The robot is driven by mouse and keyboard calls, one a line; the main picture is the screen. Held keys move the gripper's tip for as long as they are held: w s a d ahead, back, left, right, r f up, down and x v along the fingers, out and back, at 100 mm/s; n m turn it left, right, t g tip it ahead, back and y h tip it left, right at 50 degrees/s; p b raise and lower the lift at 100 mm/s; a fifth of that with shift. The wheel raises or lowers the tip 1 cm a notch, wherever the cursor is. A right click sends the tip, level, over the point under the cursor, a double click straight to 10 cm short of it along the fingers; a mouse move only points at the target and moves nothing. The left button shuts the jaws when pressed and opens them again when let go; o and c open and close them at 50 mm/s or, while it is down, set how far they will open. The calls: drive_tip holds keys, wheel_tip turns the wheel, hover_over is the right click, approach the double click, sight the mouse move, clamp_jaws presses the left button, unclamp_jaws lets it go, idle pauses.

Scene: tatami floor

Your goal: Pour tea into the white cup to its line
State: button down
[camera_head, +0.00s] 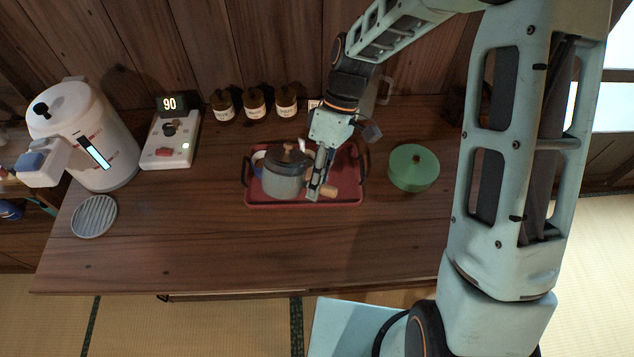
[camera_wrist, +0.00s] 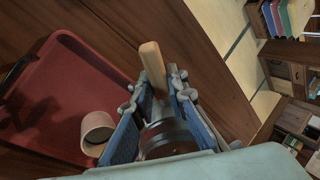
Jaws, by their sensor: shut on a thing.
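The grey teapot (camera_head: 284,184) has a dark lid with a wooden knob and a wooden side handle (camera_head: 328,191). It stands upright over the red tray (camera_head: 262,203); I cannot tell whether its base touches the tray. My gripper (camera_head: 316,187) reaches down at the teapot's right side, shut on the handle. In the wrist view the handle (camera_wrist: 152,62) sticks out between the fingers, with the round dark teapot (camera_wrist: 168,138) behind. A pale cup (camera_wrist: 97,128) is on the tray beside the fingers. In the head view the teapot mostly hides what is behind it. No fill line shows.
A white kettle (camera_head: 100,150), a control box reading 90 (camera_head: 168,150) and a round grey grate (camera_head: 94,216) are at left. Three brown jars (camera_head: 254,104) stand at the back. A green lidded bowl (camera_head: 413,170) is right of the tray. The front of the table is clear.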

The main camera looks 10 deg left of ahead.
drive_tip(key=shift+w+d+r+g+y+p, duration=0.1)
drive_tip(key=shift+w+r+g+y+p, duration=0.1)
drive_tip(key=shift+r+g+p, duration=0.4)
drive_tip(key=shift+w+r+g+y+p, duration=0.15)
drive_tip(key=shift+r+g+p, duration=0.2)
drive_tip(key=shift+g+p, duration=0.3)
idle(6.1)
